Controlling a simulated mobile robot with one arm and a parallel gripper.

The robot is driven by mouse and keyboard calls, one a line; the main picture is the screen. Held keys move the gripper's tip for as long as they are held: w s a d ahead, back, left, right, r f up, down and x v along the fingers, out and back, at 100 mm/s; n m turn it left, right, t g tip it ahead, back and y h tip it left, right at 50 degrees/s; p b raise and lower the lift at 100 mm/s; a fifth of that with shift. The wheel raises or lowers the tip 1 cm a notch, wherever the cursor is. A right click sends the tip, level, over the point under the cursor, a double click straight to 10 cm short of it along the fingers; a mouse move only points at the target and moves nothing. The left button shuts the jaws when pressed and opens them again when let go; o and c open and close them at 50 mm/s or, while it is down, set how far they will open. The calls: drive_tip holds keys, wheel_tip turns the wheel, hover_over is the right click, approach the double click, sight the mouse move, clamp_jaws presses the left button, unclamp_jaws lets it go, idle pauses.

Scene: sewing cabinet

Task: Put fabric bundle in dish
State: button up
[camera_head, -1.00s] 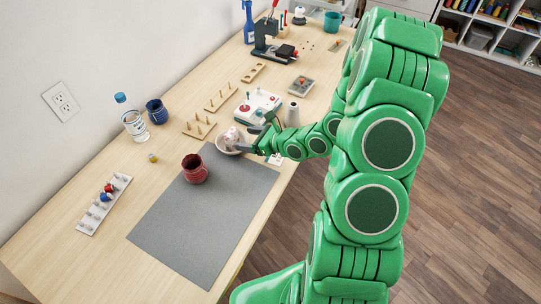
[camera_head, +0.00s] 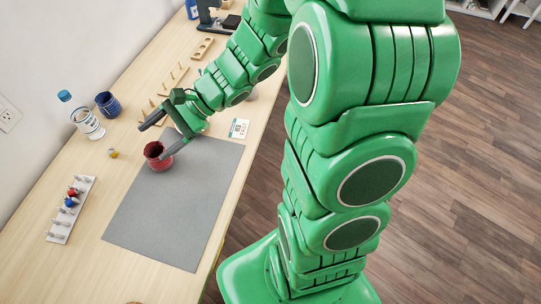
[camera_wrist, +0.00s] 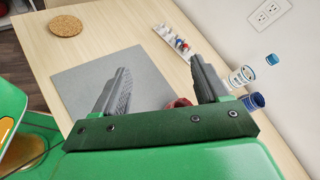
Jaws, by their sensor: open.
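A grey mat (camera_head: 178,205) lies mostly clear in front. A blue mug (camera_head: 108,104), a water bottle (camera_head: 88,122), a small yellow item (camera_head: 113,153) and a peg rack (camera_head: 70,211) line the left side. A cork coaster (camera_wrist: 64,26) shows in the wrist view.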

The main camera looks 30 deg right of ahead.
drive_tip(key=s+d+r+n+g+h, duration=0.2)
drive_tip(key=s+n+h, duration=0.15)
drive_tip(key=s, duration=0.35)
drive_tip(key=s+d+r+n+g+h, duration=0.1)
drive_tip(key=s+n+g+h, duration=0.1)
drive_tip(key=s+n, duration=0.35)
drive_tip(key=s+d+r+n+t+h, duration=0.1)
drive_tip(key=s+d+r+h, duration=0.1)
drive_tip(key=d, duration=0.5)
drive_tip(key=s+d+r+n+t+h, duration=0.1)
drive_tip(key=s+d+r+n+h, duration=0.1)
drive_tip(key=s+d+h, duration=0.3)
drive_tip(key=shift+s+d+r, duration=0.15)
drive_tip(key=shift+s+d, duration=0.6)
drive_tip(key=shift+d, duration=0.1)
drive_tip(key=shift+h, duration=0.25)
